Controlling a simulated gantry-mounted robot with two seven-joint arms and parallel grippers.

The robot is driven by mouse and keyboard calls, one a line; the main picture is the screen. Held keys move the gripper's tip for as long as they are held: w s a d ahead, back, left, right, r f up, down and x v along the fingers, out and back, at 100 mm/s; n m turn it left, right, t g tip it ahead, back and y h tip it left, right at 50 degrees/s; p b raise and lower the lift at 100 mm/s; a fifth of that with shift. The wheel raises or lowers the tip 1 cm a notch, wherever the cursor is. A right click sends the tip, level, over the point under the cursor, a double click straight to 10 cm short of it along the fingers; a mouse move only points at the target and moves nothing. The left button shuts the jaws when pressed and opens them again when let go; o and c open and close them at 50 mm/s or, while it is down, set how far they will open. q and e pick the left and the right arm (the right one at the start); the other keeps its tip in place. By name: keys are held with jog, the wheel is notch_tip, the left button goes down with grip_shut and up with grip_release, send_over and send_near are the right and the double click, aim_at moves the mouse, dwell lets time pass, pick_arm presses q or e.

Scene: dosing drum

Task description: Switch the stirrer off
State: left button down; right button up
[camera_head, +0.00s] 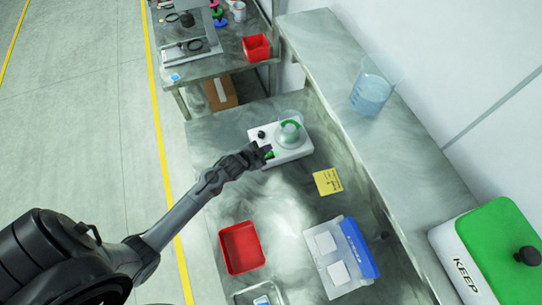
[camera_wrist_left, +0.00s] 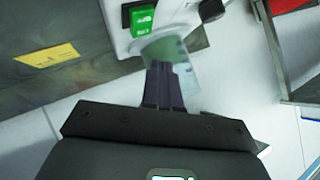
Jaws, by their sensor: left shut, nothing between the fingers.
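The stirrer (camera_head: 291,154) is a white unit on the metal bench, with a clear vessel (camera_head: 291,131) holding something green on top. A black knob (camera_head: 262,134) sits at its corner; it also shows in the left wrist view (camera_wrist_left: 211,9). A lit-looking green switch (camera_wrist_left: 143,20) is on the stirrer's front; its lettering is too small to read. My left gripper (camera_head: 264,153) is shut and empty, right at the stirrer's front near the switch. In the left wrist view its closed fingertips (camera_wrist_left: 161,67) lie just below the switch; I cannot tell whether they touch. My right gripper is not in view.
A yellow note (camera_head: 327,181), a red tray (camera_head: 241,247) and a white-and-blue box (camera_head: 338,257) lie on the bench. A beaker (camera_head: 371,92) stands on the raised shelf (camera_head: 335,50). A white bin with a green lid (camera_head: 500,245) is at right.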

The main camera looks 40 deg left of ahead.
aim_at(268, 156)
pick_arm(q)
jog(key=shift+w+d+f+b, duration=0.15)
jog(key=shift+f+b, duration=0.1)
jog(key=shift+f, duration=0.2)
jog(key=shift+w+a+f+b, duration=0.1)
jog(key=shift+f+b, duration=0.1)
jog(key=shift+f, duration=0.25)
jog(key=shift+f, duration=0.2)
dwell(1.3)
jog(key=shift+w+d+f, duration=0.1)
jog(key=shift+f, duration=0.15)
jog(key=shift+f+b, duration=0.45)
jog(key=shift+b, duration=0.05)
dwell(0.7)
jog(key=shift+r, duration=0.1)
jog(key=shift+r+p, duration=0.65)
jog(key=shift+p, duration=0.2)
jog(key=shift+r, duration=0.15)
jog(key=shift+r+p, duration=0.1)
jog(key=shift+p, duration=0.2)
